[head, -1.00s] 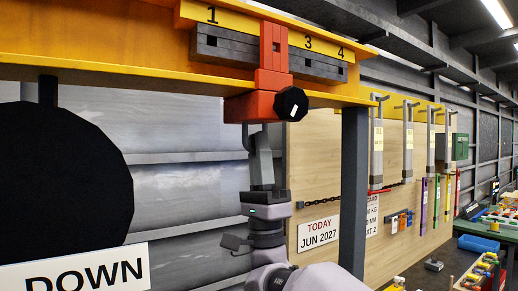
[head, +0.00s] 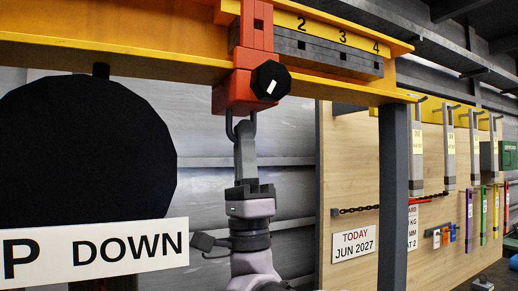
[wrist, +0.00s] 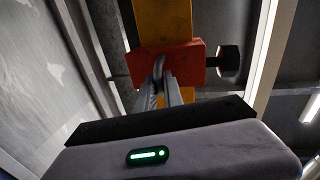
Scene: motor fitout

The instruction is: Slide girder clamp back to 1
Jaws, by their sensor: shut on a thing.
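The girder clamp (head: 236,92) is an orange-red block with a black knob (head: 271,80). It hangs on the yellow girder (head: 130,40) at the left end of the number strip (head: 360,37). The figures 2, 3 and 4 show right of it; figure 1 is not visible and the clamp's upright covers that end. My gripper (head: 244,132) is below the clamp, shut on the grey shackle under it. The wrist view shows the clamp (wrist: 190,66) above my fingers (wrist: 160,97), with the shackle (wrist: 158,68) between them.
A dark post (head: 393,170) stands right of the clamp. A black disc (head: 85,160) and a "DOWN" sign (head: 90,252) are at the left. A board with a chain (head: 370,209) and a date sign (head: 353,243) stands behind. The girder left of the clamp is clear.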

